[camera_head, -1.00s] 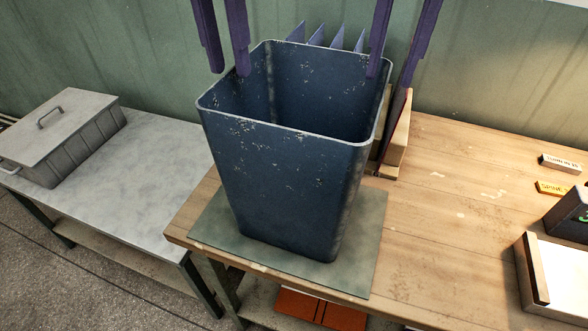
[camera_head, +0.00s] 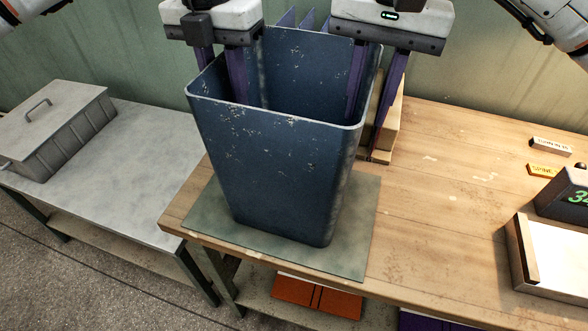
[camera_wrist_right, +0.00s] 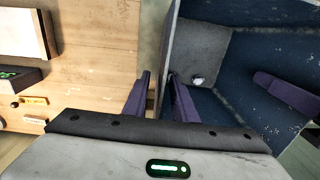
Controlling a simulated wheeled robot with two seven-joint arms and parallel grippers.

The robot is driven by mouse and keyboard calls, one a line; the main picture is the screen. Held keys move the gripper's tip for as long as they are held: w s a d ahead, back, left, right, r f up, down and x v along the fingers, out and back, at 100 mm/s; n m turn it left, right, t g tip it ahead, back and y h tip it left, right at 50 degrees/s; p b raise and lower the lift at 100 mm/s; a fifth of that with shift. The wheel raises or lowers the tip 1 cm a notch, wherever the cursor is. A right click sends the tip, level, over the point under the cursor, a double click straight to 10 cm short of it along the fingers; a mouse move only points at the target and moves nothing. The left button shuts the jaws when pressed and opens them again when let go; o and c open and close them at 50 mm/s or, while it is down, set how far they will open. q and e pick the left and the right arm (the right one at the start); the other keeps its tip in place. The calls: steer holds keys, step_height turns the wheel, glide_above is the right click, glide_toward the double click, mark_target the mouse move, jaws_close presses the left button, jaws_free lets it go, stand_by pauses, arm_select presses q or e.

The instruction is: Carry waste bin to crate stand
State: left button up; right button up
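The waste bin (camera_head: 275,165) is a tall, scuffed dark blue tub, standing upright on a grey-green mat on the wooden bench. My left gripper (camera_head: 221,80) is open over its left wall, one finger inside and one outside. My right gripper (camera_head: 370,100) is open over the right wall in the same way; in the right wrist view its fingers (camera_wrist_right: 160,98) stand apart with the wall between them. The grey table (camera_head: 135,190) at left, apparently the crate stand, bears a grey lidded box (camera_head: 50,130).
The grey table's front and right top are clear. A white-topped tray (camera_head: 550,260), a dark display box (camera_head: 565,198) and small labelled blocks lie at the right.

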arm_select(q)
steer(key=shift+f, duration=0.6)
arm_select(e)
steer(key=shift+f, duration=0.6)
arm_select(q)
jaws_close()
arm_select(e)
jaws_close()
arm_select(q)
steer(key=shift+r, duration=0.1)
arm_select(e)
steer(key=shift+r, duration=0.1)
